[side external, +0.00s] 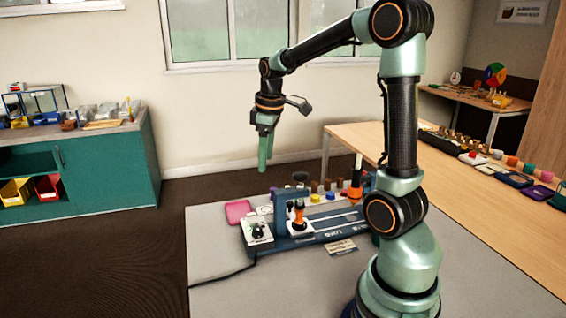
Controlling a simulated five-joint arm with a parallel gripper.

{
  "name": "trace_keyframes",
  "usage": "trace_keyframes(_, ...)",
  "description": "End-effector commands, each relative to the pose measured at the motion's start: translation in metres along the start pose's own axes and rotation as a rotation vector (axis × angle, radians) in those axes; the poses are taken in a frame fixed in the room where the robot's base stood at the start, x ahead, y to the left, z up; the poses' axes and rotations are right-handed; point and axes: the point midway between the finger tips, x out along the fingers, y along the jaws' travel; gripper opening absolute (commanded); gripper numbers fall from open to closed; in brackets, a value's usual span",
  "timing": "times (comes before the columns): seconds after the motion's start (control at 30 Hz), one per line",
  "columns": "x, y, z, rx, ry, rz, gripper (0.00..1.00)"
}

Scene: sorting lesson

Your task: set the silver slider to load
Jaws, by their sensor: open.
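A dark blue device (246,247) with pale lettering on its front edge and light rails (335,231) lies on the grey table. A pale carriage (301,233) bearing an orange and black upright part sits at the left of the rails, beside a blue frame. A whitish block (256,236) with a dark knob is at the device's left end. I cannot tell for sure which part is the silver slider, and the "load" mark is too small to read. My gripper (263,165) is open, points down, and hangs empty in the air above and behind the device's left end.
An orange and black upright tool (356,180) rises at the device's right end. A pink dish (238,211) and several small coloured pieces lie behind the device. A card (341,247) lies in front, and a black cable (222,279) runs left. The front of the table is clear.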

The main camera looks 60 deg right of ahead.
Motion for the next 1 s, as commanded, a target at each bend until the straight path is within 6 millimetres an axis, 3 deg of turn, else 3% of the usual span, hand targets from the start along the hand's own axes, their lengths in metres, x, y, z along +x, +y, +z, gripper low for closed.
trace_keyframes(0.03,0.013,0.020,0.007,-0.012,-0.030,-0.019,0.60)
trace_keyframes(0.2,0.046,0.067,0.029,-0.079,-0.088,-0.074,0.60)
trace_keyframes(0.4,0.068,0.095,0.048,-0.125,-0.113,-0.113,0.60)
trace_keyframes(0.67,0.088,0.096,0.053,-0.136,-0.118,-0.123,0.60)
trace_keyframes(1.0,0.151,0.087,0.061,-0.134,-0.119,-0.124,0.60)
